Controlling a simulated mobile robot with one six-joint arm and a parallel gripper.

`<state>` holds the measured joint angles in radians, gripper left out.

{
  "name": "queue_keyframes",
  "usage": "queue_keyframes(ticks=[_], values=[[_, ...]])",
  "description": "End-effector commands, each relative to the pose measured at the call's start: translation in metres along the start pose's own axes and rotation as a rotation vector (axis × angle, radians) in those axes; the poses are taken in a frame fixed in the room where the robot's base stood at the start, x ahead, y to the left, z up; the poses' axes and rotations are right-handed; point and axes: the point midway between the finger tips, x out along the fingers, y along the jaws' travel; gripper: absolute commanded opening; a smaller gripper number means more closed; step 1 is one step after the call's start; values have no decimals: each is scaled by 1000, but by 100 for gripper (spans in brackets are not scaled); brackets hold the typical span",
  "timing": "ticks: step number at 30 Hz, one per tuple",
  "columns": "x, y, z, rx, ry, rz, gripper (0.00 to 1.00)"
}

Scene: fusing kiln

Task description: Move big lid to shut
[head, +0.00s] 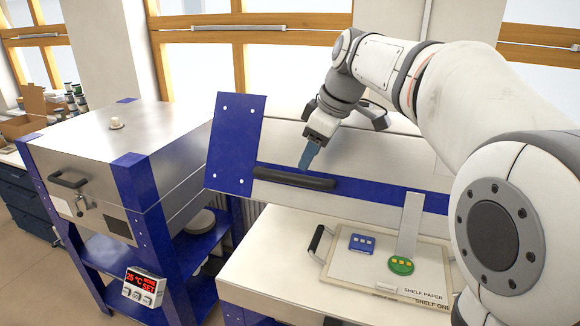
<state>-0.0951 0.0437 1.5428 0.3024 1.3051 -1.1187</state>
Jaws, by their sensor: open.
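The big lid (375,150) is raised above the wide kiln base (262,262) on the right. It is pale with a blue front band, a blue end plate (235,140) and a long black handle (293,180). My gripper (307,160), with blue fingertips, is open, just above the handle near its middle right. I cannot tell whether the fingers touch the handle. The gap between the fingers is hard to see from this side.
A smaller steel kiln (130,140) on a blue frame stands left, its lid down. Its controller (143,288) reads 25 °C. On the big kiln's bed lie a shelf paper board (350,270), a blue piece (362,244) and a green round piece (401,265).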

Motion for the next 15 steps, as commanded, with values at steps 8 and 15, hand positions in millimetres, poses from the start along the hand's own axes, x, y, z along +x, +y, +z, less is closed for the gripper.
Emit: queue_keyframes(ticks=[8, 15], values=[[14, 6, -15, -77, 18, -10, 45], [52, 5, -16, -75, 17, -10, 45]])
